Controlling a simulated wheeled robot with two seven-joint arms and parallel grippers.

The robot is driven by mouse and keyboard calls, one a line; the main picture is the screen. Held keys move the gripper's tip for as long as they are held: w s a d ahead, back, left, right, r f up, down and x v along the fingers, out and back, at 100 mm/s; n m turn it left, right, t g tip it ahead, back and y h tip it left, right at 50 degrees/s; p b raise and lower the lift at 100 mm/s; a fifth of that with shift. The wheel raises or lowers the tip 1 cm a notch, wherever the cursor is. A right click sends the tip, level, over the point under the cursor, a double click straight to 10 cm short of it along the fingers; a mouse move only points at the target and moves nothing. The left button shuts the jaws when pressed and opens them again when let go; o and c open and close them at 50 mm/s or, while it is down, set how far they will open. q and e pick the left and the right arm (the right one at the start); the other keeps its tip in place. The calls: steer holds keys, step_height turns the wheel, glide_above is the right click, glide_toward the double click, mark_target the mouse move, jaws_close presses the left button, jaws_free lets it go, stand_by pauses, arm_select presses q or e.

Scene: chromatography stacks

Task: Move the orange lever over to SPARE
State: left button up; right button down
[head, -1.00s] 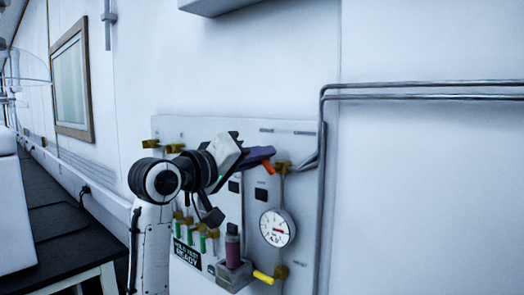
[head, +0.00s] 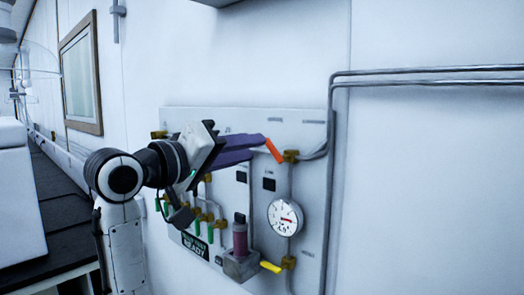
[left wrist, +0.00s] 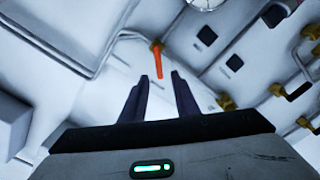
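The orange lever (head: 274,150) is on the upper part of the pale wall panel, at a brass valve (head: 291,156). It slants up and left from the valve in the head view. My left gripper (head: 259,146) has two dark purple fingers that point at the lever, with their tips close beside its free end. In the left wrist view the fingers (left wrist: 159,76) are apart, and the tip of the orange lever (left wrist: 158,62) shows at the gap between them. I cannot tell if they touch it. No SPARE label is readable. My right gripper is not in view.
A round gauge (head: 285,217) sits below the lever, with a yellow lever (head: 270,267) lower down. Several green-handled valves and a purple cylinder (head: 240,238) in a block are on the panel's lower left. Metal pipes (head: 430,70) run along the right wall, which is otherwise bare.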

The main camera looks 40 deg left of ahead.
arm_select(q)
steer(key=shift+s+a, duration=0.1)
steer(key=shift+s, duration=1.6)
steer(key=d+f+m+g, duration=0.2)
steer(key=d+f+g, duration=0.15)
steer(key=f, duration=1.15)
steer(key=d+f+m+g, duration=0.2)
steer(key=d+f+g, duration=0.15)
steer(key=f, duration=1.25)
steer(key=s+d+f+m+g+y, duration=0.1)
steer(key=s+d+f+m+g, duration=0.25)
steer(key=s+f, duration=0.8)
steer(key=s+d+f+m+g, duration=0.3)
steer(key=s+d+f+g, duration=0.15)
steer(key=s+f, duration=0.7)
steer(key=w+d+f+t+h, duration=0.1)
steer(key=w+d+f+t, duration=0.1)
steer(key=f, duration=0.4)
steer(key=w+d+f+t+h, duration=0.1)
steer(key=w+d+f+t, duration=0.2)
steer(key=f, duration=0.3)
steer(key=shift+d+f+t, duration=0.2)
steer(key=shift+d+t, duration=0.05)
steer(key=shift+t, duration=0.05)
